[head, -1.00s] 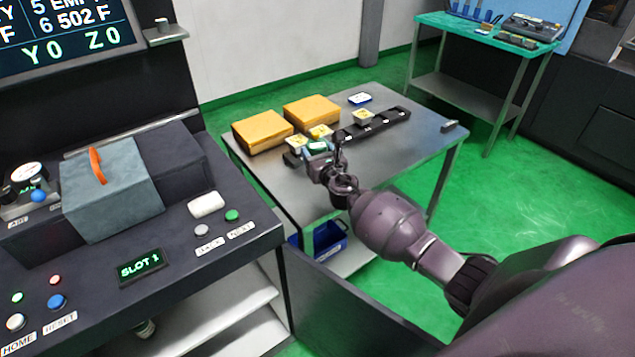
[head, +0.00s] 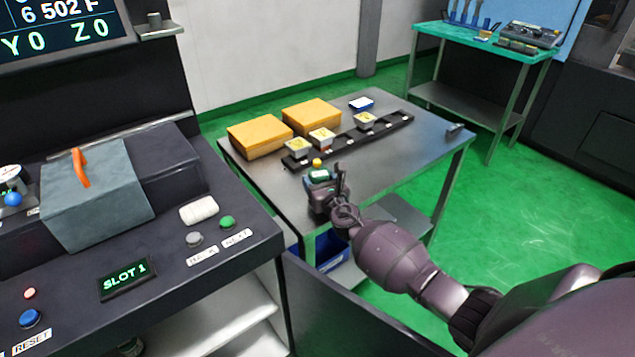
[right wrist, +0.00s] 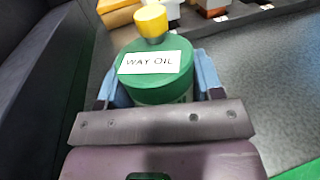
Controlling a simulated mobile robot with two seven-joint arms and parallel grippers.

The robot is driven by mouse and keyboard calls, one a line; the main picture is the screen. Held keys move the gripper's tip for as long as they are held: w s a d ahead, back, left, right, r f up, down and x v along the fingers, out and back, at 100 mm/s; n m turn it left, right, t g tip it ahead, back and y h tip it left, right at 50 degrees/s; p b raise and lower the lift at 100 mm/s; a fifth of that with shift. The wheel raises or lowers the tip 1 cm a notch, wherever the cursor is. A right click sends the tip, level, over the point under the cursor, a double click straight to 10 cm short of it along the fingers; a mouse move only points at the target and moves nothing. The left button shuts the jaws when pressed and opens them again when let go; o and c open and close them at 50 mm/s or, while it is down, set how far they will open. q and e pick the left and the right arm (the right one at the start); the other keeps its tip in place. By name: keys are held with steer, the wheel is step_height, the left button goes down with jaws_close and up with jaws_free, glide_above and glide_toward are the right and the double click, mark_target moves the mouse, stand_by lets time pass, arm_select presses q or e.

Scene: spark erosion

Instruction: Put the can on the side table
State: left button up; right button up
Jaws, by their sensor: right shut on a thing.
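The can (right wrist: 158,72) is green with a yellow cap and a white label reading "WAY OIL". My right gripper (right wrist: 160,92) is shut on it, with a blue-grey finger on either side. In the head view the can (head: 318,174) shows small, and my right gripper (head: 320,182) is at the near left edge of a grey metal table (head: 400,165). The can looks upright. I cannot tell whether its base touches the tabletop; my gripper hides it. My left gripper is not in view.
Two yellow boxes (head: 260,135) and a black rail (head: 385,132) with several small blocks stand farther back on the metal table. Its right part is mostly bare. A dark machine console (head: 170,240) is at the left. A green-topped table (head: 480,42) stands at the back right.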

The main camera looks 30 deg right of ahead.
steer(key=shift+r, duration=0.2)
steer(key=shift+f, duration=0.3)
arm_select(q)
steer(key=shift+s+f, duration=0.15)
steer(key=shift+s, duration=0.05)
arm_select(e)
steer(key=o, duration=1.1)
steer(key=shift+r, duration=0.1)
steer(key=shift+r, duration=0.1)
steer(key=shift+r, duration=0.15)
arm_select(q)
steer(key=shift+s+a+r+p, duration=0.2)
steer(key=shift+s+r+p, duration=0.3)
steer(key=shift+p, duration=0.45)
arm_select(e)
steer(key=s, duration=0.8)
steer(key=s+a, duration=0.1)
steer(key=s, duration=0.3)
steer(key=shift+a, duration=0.1)
